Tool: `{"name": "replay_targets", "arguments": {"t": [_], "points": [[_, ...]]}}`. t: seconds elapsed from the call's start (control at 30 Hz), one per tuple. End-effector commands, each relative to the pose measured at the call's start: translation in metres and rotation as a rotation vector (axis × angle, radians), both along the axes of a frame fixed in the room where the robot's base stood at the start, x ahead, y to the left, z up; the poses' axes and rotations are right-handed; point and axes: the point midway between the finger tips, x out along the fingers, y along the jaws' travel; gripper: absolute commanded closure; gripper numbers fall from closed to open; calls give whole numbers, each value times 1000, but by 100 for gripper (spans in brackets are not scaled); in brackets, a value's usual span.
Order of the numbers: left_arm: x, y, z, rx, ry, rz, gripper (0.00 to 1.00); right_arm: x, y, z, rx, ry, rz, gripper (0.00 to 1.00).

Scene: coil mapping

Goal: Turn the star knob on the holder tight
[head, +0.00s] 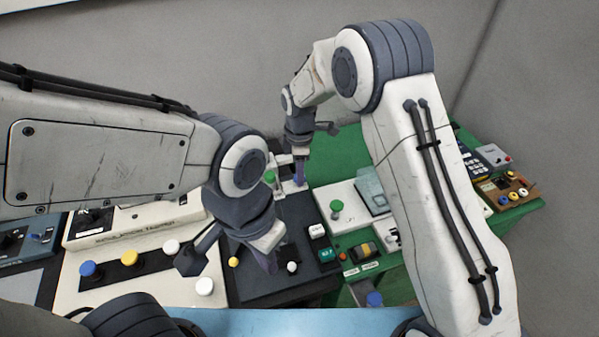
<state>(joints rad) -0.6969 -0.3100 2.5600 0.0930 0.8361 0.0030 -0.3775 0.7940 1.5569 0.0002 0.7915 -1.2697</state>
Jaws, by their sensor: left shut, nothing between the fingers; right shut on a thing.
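My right gripper (299,176) points down at the back of the dark panel, beside a small pale upright frame (276,161) that looks like the holder. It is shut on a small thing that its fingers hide. I cannot make out the star knob for certain; its shape does not show at this size. My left gripper (271,262) is shut and empty, pointing down over the dark base panel (285,226), nearer the front and apart from the frame. My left forearm and wrist cover part of the area left of the frame.
A white console (140,288) with blue, yellow and white knobs lies at left.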

Motion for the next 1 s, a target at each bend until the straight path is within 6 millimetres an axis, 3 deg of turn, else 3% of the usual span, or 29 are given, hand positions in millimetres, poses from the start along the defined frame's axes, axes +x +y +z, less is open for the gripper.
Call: {"name": "replay_targets", "arguments": {"t": [0.2, 0.23, 0.3, 0.7, 1.0], "points": [[0, 0, 0, 0, 0, 0, 100, 0, 0, 1, 0, -2, 1, 100], [0, 0, 0, 0, 0, 0, 100, 0, 0, 1, 0, -2, 1, 56], [0, 0, 0, 0, 0, 0, 100, 0, 0, 1, 0, -2, 2, 30], [0, 0, -2, 0, 0, 0, 100, 1, 0, 5, 1, -3, 3, 30], [0, 0, -19, 0, 0, -1, 100, 2, 1, 58, 3, -8, 2, 30]]}}
